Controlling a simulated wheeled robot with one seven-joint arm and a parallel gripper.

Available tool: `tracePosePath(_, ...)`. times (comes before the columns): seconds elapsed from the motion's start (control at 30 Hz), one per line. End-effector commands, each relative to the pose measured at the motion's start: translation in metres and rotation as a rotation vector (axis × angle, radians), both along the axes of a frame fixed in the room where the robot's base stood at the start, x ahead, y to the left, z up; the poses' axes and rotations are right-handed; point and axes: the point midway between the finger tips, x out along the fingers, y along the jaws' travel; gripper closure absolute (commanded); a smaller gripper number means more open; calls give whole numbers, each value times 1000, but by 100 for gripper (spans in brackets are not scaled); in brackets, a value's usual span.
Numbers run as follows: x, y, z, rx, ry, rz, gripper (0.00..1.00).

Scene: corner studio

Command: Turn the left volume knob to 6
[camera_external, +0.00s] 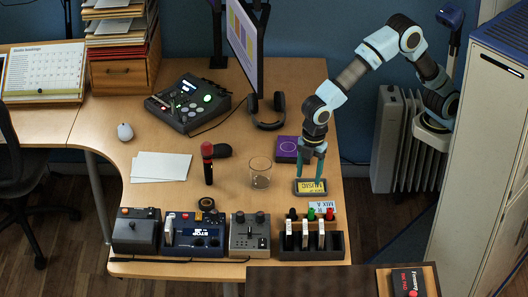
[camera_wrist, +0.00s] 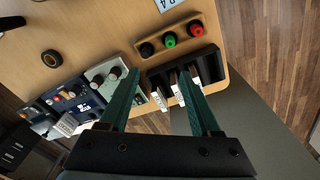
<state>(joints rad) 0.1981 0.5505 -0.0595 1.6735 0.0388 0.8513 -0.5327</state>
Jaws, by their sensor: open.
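A grey box (camera_external: 249,238) with two dark knobs on top stands near the front edge of the desk, between a blue unit and a black rack. Its left knob (camera_external: 240,217) and right knob (camera_external: 260,217) stand apart. No volume label or number is legible, so the setting cannot be read. The grey box also shows in the wrist view (camera_wrist: 106,77), left of the fingers and partly behind the left one. My gripper (camera_external: 310,177) is open and empty, pointing down above a yellow-labelled dark tray, right of and behind the grey box. Its teal fingers (camera_wrist: 160,74) are well apart.
The black rack (camera_external: 310,246) with white upright items stands right of the grey box, near red, green and black round tops. The blue unit (camera_external: 194,241) is left. A glass (camera_external: 260,173) and red-topped microphone (camera_external: 208,163) stand behind.

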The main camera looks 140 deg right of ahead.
Motion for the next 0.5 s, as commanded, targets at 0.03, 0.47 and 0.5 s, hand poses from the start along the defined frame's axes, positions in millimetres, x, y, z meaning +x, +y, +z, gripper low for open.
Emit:
tracePosePath(0.03, 21, -13, -7, -3, 7, 32, 36)
tracePosePath(0.47, 114, -83, -38, -13, 56, 308, 36)
tracePosePath(0.5, 116, -85, -38, -13, 58, 318, 36)
